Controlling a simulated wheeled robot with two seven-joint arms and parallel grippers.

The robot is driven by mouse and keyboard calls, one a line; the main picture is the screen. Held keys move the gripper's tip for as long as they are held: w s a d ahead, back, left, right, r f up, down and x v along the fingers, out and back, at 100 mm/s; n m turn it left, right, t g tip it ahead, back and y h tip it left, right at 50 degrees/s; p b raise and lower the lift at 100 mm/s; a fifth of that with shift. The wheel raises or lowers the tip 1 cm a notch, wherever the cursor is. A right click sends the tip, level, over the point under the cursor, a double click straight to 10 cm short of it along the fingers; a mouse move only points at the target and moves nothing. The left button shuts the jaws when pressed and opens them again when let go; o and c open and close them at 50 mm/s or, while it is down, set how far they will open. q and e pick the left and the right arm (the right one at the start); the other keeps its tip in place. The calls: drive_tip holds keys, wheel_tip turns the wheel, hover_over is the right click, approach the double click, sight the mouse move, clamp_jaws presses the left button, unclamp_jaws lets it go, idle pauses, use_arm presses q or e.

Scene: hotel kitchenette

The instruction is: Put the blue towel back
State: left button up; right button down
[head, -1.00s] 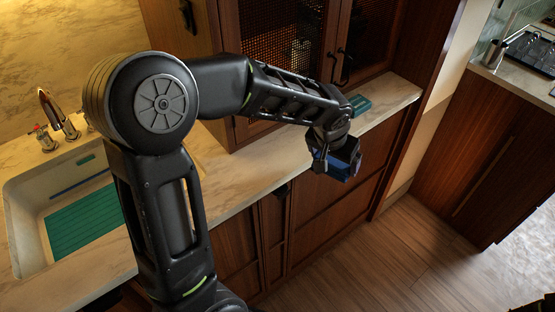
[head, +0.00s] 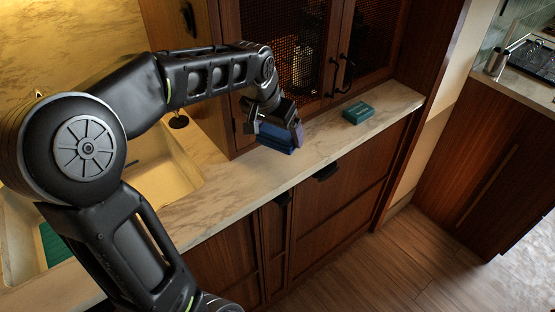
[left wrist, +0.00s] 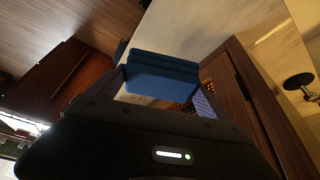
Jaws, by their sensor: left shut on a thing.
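The blue towel (head: 283,141) is a folded block held in my left gripper (head: 276,125), above the marble counter in front of the mesh-door cabinet. It also shows in the left wrist view (left wrist: 162,76), between the fingers, with its far side hidden. My left gripper is shut on it. My right gripper is not in view.
A teal folded block (head: 358,112) lies on the counter to the right of my gripper. The counter (head: 325,145) is clear between them. The cabinet (head: 310,60) with dark handles stands behind. A sink (head: 165,178) is at the left, partly hidden by my arm.

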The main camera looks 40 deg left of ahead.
use_arm(q)
hover_over(280, 163)
drive_tip(key=s, duration=0.1)
drive_tip(key=shift+s+d+f, duration=0.1)
drive_tip(key=shift+f, duration=1.05)
drive_tip(key=shift+s+f, duration=0.1)
drive_tip(key=shift+f, duration=1)
drive_tip(key=shift+f+p, duration=0.45)
drive_tip(key=shift+f, duration=1.4)
drive_tip(key=shift+f, duration=0.2)
drive_tip(key=o, duration=1.1)
drive_tip(key=shift+c, duration=0.2)
drive_tip(key=shift+r, duration=0.1)
